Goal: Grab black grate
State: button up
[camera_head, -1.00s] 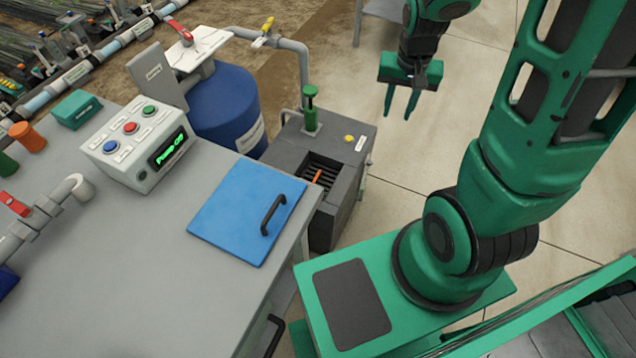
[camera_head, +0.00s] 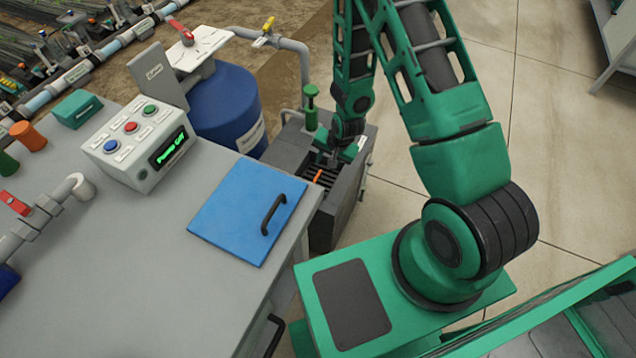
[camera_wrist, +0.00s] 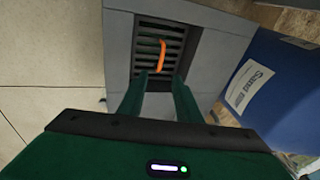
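The black grate (camera_head: 313,182) is set in the opening on top of the dark grey box beside the table. An orange strip (camera_head: 318,175), probably its handle, stands on it. In the wrist view the slatted grate (camera_wrist: 147,68) and the orange strip (camera_wrist: 161,56) lie just beyond my fingertips. My gripper (camera_wrist: 160,80) is open, its two green fingers apart on either side of the strip's line, with nothing between them. In the head view my gripper (camera_head: 331,160) is over the box, partly hidden by my arm. Whether the fingers touch the grate cannot be told.
A green valve handle (camera_head: 311,105) rises from the box close to my wrist. A blue barrel (camera_head: 222,108) stands left of it. The grey table (camera_head: 110,270) holds a blue lid (camera_head: 240,205) with a black handle and a control box (camera_head: 140,145).

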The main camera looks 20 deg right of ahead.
notch_tip(320, 180, down, 2)
jog(key=a, duration=0.1)
send_over(317, 176)
jog(key=s, duration=0.3)
notch_tip(317, 176, down, 5)
jog(key=shift+w+d+x, duration=0.1)
jog(key=shift+w+x, duration=0.05)
jog(key=shift+x, duration=0.8)
jog(key=shift+w+d+x, duration=0.15)
jog(key=shift+x, duration=0.8)
jog(key=shift+w+d+x, duration=0.1)
jog(key=shift+w+x, duration=0.05)
jog(key=shift+x, duration=0.8)
jog(key=shift+r, duration=0.1)
grip_shut()
